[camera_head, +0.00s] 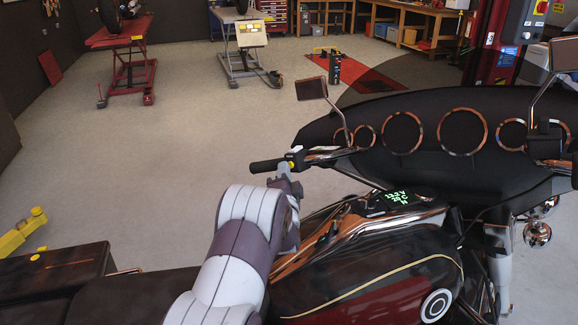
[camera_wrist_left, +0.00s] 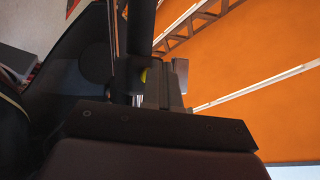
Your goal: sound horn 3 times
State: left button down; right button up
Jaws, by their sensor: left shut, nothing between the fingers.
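The motorcycle's left handlebar has a black grip (camera_head: 267,165) and a switch housing with a small yellow button (camera_head: 291,164), which I take to be the horn button. My left gripper (camera_head: 285,174) is shut and empty, just below and beside the housing. In the left wrist view, the shut fingers (camera_wrist_left: 165,90) are close beside the yellow button (camera_wrist_left: 144,76), which is partly hidden. I cannot tell whether they touch it. My right gripper is not in view.
The dark fairing with round gauges (camera_head: 402,133) and a mirror (camera_head: 311,88) stand ahead of the handlebar. The tank (camera_head: 385,290) and a green lit display (camera_head: 386,199) lie to the right of my arm. A red lift (camera_head: 122,40) stands far back, with open floor before it.

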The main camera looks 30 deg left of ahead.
pick_arm(q)
jog(key=shift+s+a+r, duration=0.1)
jog(key=shift+s, duration=0.7)
jog(key=s, duration=0.3)
jog(key=s+p, duration=0.1)
jog(key=s, duration=0.1)
jog(key=shift+a+r, duration=0.3)
jog(key=shift+a, duration=0.05)
jog(key=shift+w, duration=0.1)
